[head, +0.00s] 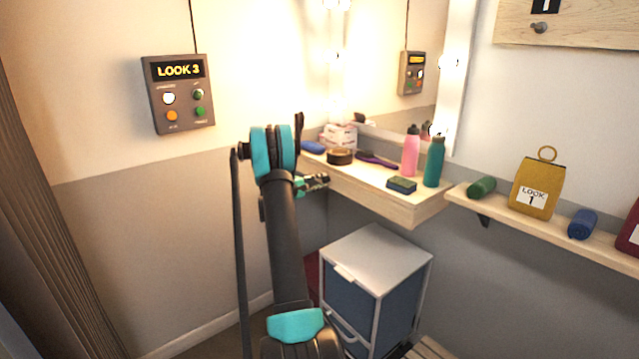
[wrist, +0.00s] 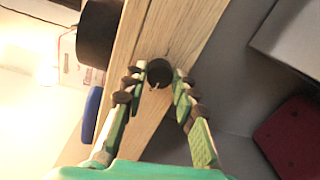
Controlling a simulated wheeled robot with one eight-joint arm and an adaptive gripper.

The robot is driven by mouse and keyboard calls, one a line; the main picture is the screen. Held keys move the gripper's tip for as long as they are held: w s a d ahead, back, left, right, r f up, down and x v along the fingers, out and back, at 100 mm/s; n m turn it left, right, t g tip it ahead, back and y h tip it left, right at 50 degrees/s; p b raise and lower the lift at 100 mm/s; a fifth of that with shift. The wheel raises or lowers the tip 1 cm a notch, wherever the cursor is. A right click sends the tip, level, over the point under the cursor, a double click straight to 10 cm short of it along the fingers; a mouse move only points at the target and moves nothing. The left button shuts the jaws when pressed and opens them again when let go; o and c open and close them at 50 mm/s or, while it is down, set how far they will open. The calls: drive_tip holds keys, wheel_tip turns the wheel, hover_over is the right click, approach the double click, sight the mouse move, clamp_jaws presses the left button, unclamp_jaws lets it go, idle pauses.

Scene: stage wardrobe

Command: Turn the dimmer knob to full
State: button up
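The dimmer knob (wrist: 158,72) is a small dark round knob on the front edge of the wooden vanity shelf (wrist: 192,22). A short pale mark shows at its lower edge in the wrist view. My gripper (wrist: 160,80) is open, with one green-padded finger on each side of the knob. A small gap seems to show on both sides; I cannot tell if either fingertip touches it. In the head view my gripper (head: 318,182) is at the shelf's front edge, and the knob cannot be made out there.
On the shelf stand a pink bottle (head: 411,153), a teal bottle (head: 434,163), a sponge (head: 402,185), a hairbrush (head: 376,160) and a dark round roll (head: 340,156). A drawer cabinet (head: 376,255) stands below. A LOOK 3 panel (head: 178,95) hangs on the left wall.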

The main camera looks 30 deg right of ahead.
drive_tip(key=o, duration=0.5)
drive_tip(key=shift+c, duration=0.2)
drive_tip(key=s+a, duration=0.1)
drive_tip(key=a, duration=1.1)
drive_tip(key=shift+a+r, duration=0.2)
drive_tip(key=shift+r, duration=0.2)
drive_tip(key=s+a+f+m+t+y, duration=0.1)
drive_tip(key=s+a+f+y, duration=0.2)
drive_tip(key=s+a+y, duration=0.5)
drive_tip(key=s+a+f+m+t+y, duration=0.1)
drive_tip(key=s+a+f+y, duration=0.3)
drive_tip(key=s+a, duration=2.6)
drive_tip(key=s+m+y, duration=0.1)
drive_tip(key=y, duration=0.4)
drive_tip(key=shift+t, duration=0.3)
